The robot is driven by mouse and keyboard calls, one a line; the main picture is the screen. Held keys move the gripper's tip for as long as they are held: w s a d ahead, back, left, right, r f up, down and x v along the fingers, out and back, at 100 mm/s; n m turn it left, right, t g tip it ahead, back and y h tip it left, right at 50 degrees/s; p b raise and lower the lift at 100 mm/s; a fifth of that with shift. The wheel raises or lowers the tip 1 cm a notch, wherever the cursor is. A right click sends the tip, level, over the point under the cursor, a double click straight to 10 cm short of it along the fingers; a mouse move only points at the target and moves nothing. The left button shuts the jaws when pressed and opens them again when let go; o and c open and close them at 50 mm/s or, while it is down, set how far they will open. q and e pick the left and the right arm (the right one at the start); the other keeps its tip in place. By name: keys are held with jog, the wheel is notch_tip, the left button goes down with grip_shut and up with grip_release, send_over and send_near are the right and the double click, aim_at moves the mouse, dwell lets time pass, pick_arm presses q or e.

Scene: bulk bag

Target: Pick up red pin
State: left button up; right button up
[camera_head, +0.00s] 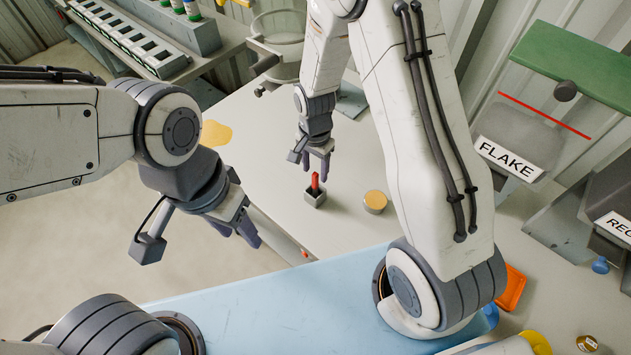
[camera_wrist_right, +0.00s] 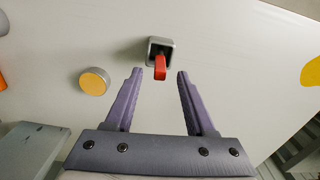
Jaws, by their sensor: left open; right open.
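The red pin (camera_head: 315,182) stands upright in a small grey square holder (camera_head: 314,198) on the pale table. In the right wrist view the pin (camera_wrist_right: 160,68) leans out of its holder (camera_wrist_right: 154,46) toward the camera, between and just beyond the fingertips. My right gripper (camera_head: 315,165) is open and empty, pointing down just above and behind the pin, apart from it as far as I can tell. Its fingers also show in the right wrist view (camera_wrist_right: 158,72). My left gripper (camera_head: 240,232) is open and empty, off the table's left edge.
A round yellow-topped tin (camera_head: 375,201) stands just right of the holder. A yellow patch (camera_head: 215,133) lies on the table's far left. A clear container (camera_head: 280,40) is at the back. A FLAKE bin (camera_head: 515,145) stands at the right. The table around the holder is mostly free.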

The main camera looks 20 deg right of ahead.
aim_at(315, 187)
jog(key=shift+f+p, duration=0.3)
jog(key=shift+f, duration=1.15)
grip_shut()
jog(key=shift+r, duration=0.1)
